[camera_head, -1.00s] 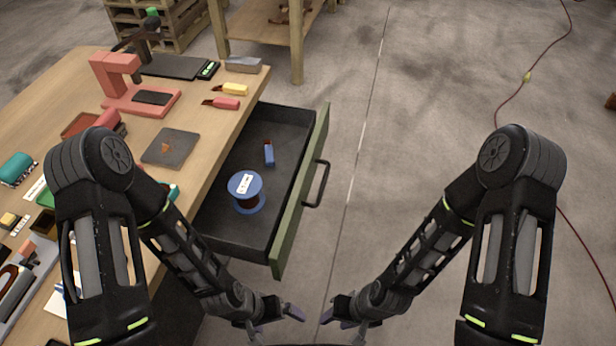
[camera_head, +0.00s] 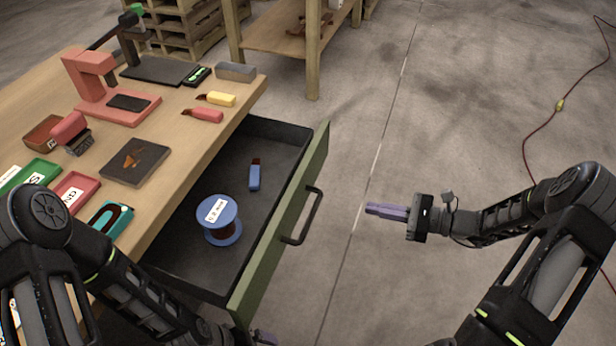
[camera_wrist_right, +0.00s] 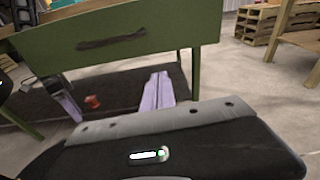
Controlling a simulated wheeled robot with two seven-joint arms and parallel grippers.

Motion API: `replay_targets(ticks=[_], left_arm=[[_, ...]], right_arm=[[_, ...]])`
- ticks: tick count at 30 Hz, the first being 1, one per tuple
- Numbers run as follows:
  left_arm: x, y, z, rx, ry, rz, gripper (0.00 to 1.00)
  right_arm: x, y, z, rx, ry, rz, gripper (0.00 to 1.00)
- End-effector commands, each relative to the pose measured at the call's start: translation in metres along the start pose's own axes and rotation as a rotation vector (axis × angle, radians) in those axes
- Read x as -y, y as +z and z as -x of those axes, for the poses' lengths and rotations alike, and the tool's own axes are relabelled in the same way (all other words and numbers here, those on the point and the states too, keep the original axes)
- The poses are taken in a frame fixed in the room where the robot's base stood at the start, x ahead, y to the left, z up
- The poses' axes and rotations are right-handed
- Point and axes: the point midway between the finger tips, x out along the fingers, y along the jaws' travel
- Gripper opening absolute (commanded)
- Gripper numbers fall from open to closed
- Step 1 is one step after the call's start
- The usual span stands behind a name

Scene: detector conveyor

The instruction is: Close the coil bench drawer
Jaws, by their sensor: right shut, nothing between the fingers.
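The coil bench drawer (camera_head: 270,249) is pulled out from the wooden bench (camera_head: 195,160). It has a green front and a dark handle (camera_head: 303,216). A blue spool (camera_head: 221,234) and a small blue-handled tool (camera_head: 255,176) lie inside it. My right gripper (camera_head: 368,209) is shut and empty, to the right of the handle and apart from it, pointing left. In the right wrist view, the right fingers (camera_wrist_right: 158,92) show below the green drawer front (camera_wrist_right: 130,35). My left gripper (camera_head: 262,338) is partly visible at the bottom edge, near the drawer's near corner; its jaws are unclear.
On the bench are a red press (camera_head: 100,85), a dark pad (camera_head: 134,162), yellow and red handled tools and several small trays. A wooden shelf (camera_head: 290,38) stands behind. A red cable (camera_head: 540,140) lies on the floor at right. The floor right of the drawer is clear.

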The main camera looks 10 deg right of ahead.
Motion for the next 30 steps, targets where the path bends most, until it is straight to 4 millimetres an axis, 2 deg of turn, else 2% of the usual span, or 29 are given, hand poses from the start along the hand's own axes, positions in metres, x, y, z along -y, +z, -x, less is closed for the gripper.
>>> replay_targets(ticks=[1,3,5,19,23,30], left_arm=[[0.000,0.000,0.000,0.000,0.000,0.000,0.97],[0.000,0.000,0.000,0.000,0.000,0.000,0.97],[0.000,0.000,0.000,0.000,0.000,0.000,0.97],[0.000,0.000,0.001,0.000,0.000,0.000,0.97],[-0.001,0.000,0.002,0.000,0.000,0.000,0.97],[-0.002,0.000,0.006,0.000,0.000,0.000,0.97]], right_arm=[[0.003,0.016,0.002,0.063,-0.008,-0.019,0.00],[0.003,0.031,0.003,0.126,-0.006,-0.041,0.00],[0.002,0.037,0.004,0.153,0.003,-0.052,0.00],[-0.001,0.039,-0.002,0.158,0.011,-0.061,0.00],[-0.001,0.042,-0.013,0.159,0.014,-0.061,0.00],[-0.002,0.048,-0.054,0.158,0.015,-0.061,0.00]])
